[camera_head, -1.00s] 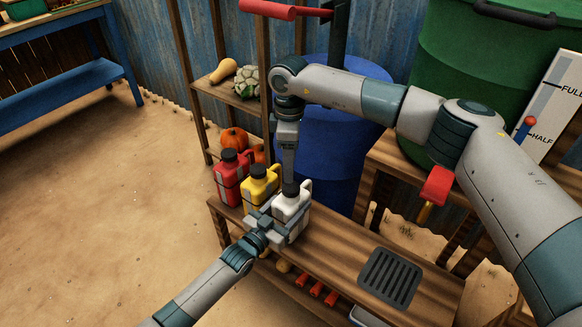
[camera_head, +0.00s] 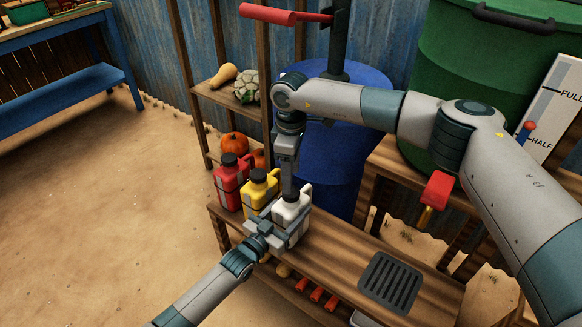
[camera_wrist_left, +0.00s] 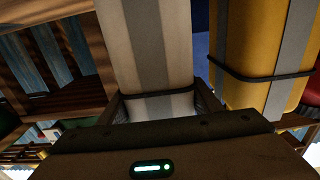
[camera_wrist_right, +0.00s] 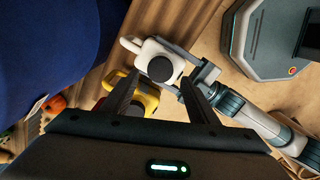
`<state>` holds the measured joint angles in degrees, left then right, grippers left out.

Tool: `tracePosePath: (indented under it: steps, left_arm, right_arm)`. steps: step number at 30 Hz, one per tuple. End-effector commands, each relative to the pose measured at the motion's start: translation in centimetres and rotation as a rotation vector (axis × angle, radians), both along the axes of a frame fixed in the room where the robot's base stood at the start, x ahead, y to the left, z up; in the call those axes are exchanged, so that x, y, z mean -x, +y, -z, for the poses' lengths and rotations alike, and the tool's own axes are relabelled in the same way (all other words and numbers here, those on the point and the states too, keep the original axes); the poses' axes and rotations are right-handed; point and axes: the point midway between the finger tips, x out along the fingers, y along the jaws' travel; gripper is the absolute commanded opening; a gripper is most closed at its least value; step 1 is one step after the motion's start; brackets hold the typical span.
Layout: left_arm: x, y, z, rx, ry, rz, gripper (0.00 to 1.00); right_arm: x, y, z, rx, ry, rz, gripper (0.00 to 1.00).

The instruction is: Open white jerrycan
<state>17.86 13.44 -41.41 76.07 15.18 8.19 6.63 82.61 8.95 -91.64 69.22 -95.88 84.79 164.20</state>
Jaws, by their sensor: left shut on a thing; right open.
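The white jerrycan (camera_head: 290,217) stands upright on the wooden bench at the right end of a row of three. My left gripper (camera_head: 275,222) is shut around its body from the front; the left wrist view also shows the white jerrycan (camera_wrist_left: 145,45) between the fingers. Its black cap (camera_wrist_right: 160,68) is on top, seen in the right wrist view. My right gripper (camera_wrist_right: 160,88) points down from above, open, with its fingers apart on either side below the cap in the picture. In the head view my right gripper (camera_head: 289,185) mostly hides the cap.
The yellow jerrycan (camera_head: 257,192) is close beside the white one, with the red jerrycan (camera_head: 229,183) beyond it. The blue barrel (camera_head: 335,150) stands behind. A dark grate (camera_head: 391,282) lies on the bench (camera_head: 335,255) at right, with bare wood between.

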Motion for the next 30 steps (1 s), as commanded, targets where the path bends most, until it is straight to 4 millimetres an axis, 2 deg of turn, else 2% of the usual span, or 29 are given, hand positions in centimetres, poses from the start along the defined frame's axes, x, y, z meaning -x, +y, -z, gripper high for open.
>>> tracePosePath:
  steps: [6, 12, 24, 25, 30]
  left_arm:
    - [0.0, 0.0, 0.0, 0.0, 0.0, 0.0, 0.0]
    - [0.0, 0.0, 0.0, 0.0, 0.0, 0.0, 0.0]
    - [0.0, 0.0, 0.0, 0.0, 0.0, 0.0, 0.0]
    - [0.0, 0.0, 0.0, 0.0, 0.0, 0.0, 0.0]
    - [0.0, 0.0, 0.0, 0.0, 0.0, 0.0, 0.0]
  right_arm:
    - [0.1, 0.0, 3.0, 0.0, 0.001, -0.001, 0.54]
    - [0.0, 0.1, 4.9, -0.001, 0.0, 0.0, 0.54]
    - [0.0, 0.0, 5.5, -0.002, 0.0, -0.001, 0.54]
    - [0.0, 0.0, 5.5, -0.002, 0.0, -0.001, 0.52]
    - [0.0, 0.0, 5.5, -0.002, -0.001, 0.0, 0.12]
